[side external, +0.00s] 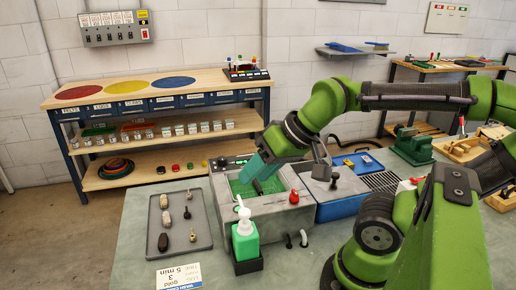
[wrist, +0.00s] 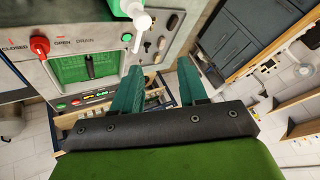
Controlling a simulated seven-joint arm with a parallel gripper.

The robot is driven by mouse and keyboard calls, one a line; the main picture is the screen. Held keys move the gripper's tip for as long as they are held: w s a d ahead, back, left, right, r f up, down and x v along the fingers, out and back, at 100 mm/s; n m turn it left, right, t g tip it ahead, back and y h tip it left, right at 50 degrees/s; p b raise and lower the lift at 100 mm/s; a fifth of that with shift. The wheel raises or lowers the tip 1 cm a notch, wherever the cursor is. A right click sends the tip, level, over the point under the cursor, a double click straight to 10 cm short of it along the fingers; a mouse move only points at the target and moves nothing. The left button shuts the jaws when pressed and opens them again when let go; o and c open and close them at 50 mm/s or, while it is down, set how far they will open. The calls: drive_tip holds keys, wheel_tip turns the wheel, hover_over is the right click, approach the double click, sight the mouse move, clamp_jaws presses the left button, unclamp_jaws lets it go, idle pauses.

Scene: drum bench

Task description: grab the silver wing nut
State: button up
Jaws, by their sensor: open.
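My gripper (side external: 256,176) is over the green-lined basin (side external: 302,192) of the grey bench unit. In the wrist view its two teal fingers (wrist: 162,74) are apart with nothing between them. A grey tray (side external: 154,230) left of the basin holds several small dark, tan and brass-coloured pieces. The tray shows partly in the wrist view (wrist: 166,55), beyond the fingertips. I cannot make out which piece, if any, is the silver wing nut. My gripper is apart from the tray, to its right in the side view.
A green pump bottle (side external: 245,243) stands in front of the basin. A red knob (side external: 294,197) is on the unit's edge. A blue basin (side external: 338,209) adjoins on the right. A printed card (side external: 179,276) lies at the bench front. A shelf unit (side external: 160,93) stands behind.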

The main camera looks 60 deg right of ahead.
drive_tip(key=shift+c, duration=0.3)
drive_tip(key=m+g+h, duration=0.4)
drive_tip(key=m+h, duration=0.1)
drive_tip(key=m, duration=0.1)
hover_over(188, 189)
drive_tip(key=s+a, duration=0.1)
drive_tip(key=a, duration=0.1)
wheel_tip(188, 189, down, 18)
drive_tip(key=shift+s+a+f, duration=0.1)
drive_tip(key=shift+s+f, duration=0.05)
drive_tip(key=shift+s+d+x, duration=0.15)
drive_tip(key=shift+x, duration=1.25)
drive_tip(key=shift+s+d+x, duration=0.1)
drive_tip(key=shift+d+x, duration=0.05)
drive_tip(key=shift+x, duration=1.2)
